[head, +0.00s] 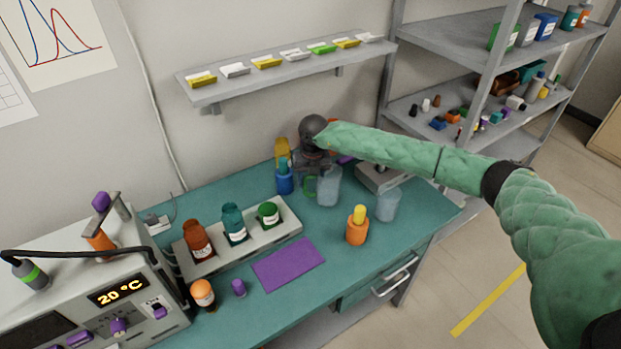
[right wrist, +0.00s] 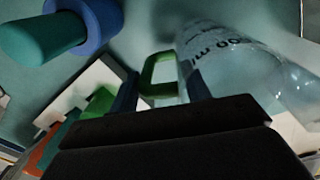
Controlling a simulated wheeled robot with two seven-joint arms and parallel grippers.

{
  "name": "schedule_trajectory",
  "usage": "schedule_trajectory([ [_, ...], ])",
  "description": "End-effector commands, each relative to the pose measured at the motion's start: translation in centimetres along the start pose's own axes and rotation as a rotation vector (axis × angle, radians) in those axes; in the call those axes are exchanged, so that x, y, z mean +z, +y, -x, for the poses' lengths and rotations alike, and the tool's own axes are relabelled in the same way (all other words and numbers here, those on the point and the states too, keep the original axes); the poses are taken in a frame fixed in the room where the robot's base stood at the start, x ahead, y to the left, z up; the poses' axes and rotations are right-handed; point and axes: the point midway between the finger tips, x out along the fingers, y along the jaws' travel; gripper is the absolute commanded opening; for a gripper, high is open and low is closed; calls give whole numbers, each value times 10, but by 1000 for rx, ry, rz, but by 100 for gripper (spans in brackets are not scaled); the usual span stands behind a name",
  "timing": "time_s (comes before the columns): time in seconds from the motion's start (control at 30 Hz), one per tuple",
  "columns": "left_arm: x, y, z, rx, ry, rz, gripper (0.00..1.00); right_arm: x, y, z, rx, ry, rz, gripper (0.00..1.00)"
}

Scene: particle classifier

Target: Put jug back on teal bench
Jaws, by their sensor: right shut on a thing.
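The jug (head: 328,188) is clear with a green handle and stands upright at the back of the teal bench (head: 335,248). In the right wrist view the jug (right wrist: 250,65) shows dark volume lettering. My right gripper (head: 311,172) reaches in from the right with its dark wrist above the jug. In the right wrist view its two fingers (right wrist: 160,88) sit on either side of the green handle, shut on it. I cannot tell whether the jug's base touches the bench. My left gripper is not in view.
A clear beaker (head: 388,205) and an orange bottle with a yellow top (head: 357,226) stand right of the jug. A blue bottle (head: 285,180) is close on its left. A rack of bottles (head: 290,229) and a purple mat (head: 288,263) lie nearer. Bare bench shows around the mat.

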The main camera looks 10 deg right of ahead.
Motion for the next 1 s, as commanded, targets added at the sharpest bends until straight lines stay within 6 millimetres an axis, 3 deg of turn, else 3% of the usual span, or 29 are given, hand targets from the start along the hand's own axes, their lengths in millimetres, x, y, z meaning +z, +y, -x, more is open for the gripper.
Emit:
schedule_trajectory([
  [0.3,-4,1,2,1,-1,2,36,0,0,-2,0,-1,0,0],
  [0.33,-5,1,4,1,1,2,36,0,0,-2,0,0,0,53],
  [0.4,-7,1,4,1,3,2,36,0,0,-2,0,0,0,67],
  [0.87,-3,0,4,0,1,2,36,0,0,1,0,0,0,69],
  [1.0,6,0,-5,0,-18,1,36,1,0,7,0,-2,1,69],
])
